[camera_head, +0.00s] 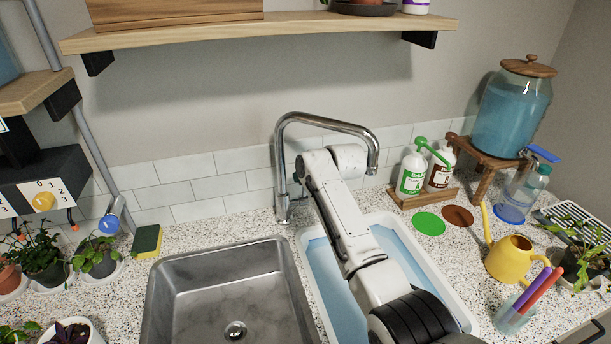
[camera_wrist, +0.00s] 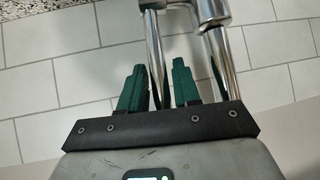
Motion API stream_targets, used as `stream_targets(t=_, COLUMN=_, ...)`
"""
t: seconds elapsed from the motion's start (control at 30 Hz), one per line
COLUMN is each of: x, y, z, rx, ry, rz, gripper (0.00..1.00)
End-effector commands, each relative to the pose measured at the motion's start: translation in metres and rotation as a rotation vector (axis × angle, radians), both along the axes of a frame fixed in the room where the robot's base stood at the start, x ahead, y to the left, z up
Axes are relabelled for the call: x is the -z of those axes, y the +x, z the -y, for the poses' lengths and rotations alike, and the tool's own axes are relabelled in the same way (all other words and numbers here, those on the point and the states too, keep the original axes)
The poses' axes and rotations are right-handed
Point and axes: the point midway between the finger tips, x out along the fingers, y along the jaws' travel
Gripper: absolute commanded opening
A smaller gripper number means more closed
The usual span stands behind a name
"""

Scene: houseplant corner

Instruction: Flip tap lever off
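The chrome tap (camera_head: 279,150) stands behind the two basins, its spout arching to the right. No water stream shows at its spout. In the wrist view, the tap's upright pipe (camera_wrist: 153,45) shows between my gripper's fingers. A second chrome rod (camera_wrist: 221,62) runs from a thicker side fitting (camera_wrist: 212,10) past the right finger; it looks like the lever, but I cannot be sure. My gripper (camera_wrist: 160,80) has two green fingers, apart, with nothing clamped between them. I cannot tell whether they touch the tap. In the head view my arm hides the gripper and most of the lever area.
A steel sink (camera_head: 172,290) lies left of a white tub (camera_head: 311,270) of blue water under my arm. Soap bottles (camera_head: 411,172), a yellow watering can (camera_head: 510,258) and a glass dispenser (camera_head: 510,115) stand right. A shelf (camera_head: 260,36) hangs above; a sponge (camera_head: 147,240) lies left.

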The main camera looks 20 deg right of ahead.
Motion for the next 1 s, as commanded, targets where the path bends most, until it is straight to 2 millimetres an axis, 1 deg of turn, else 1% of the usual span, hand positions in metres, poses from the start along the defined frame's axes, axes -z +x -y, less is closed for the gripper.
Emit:
stream_targets(t=0.03, x=0.0, y=0.0, z=0.0, rx=0.0, ry=0.0, rz=0.0, gripper=0.37)
stream_targets(t=0.1, x=0.0, y=0.0, z=0.0, rx=0.0, ry=0.0, rz=0.0, gripper=0.42)
stream_targets(t=0.37, x=0.0, y=-0.001, z=0.0, rx=0.0, ry=0.0, rz=-0.001, gripper=0.42)
stream_targets(t=0.57, x=-0.005, y=-0.008, z=0.002, rx=0.0, ry=-0.001, rz=0.002, gripper=0.42)
stream_targets(t=0.77, x=-0.006, y=-0.032, z=0.008, rx=0.0, ry=0.0, rz=0.0, gripper=0.42)
stream_targets(t=1.0, x=-0.005, y=-0.066, z=0.017, rx=0.001, ry=0.001, rz=0.0, gripper=0.42)
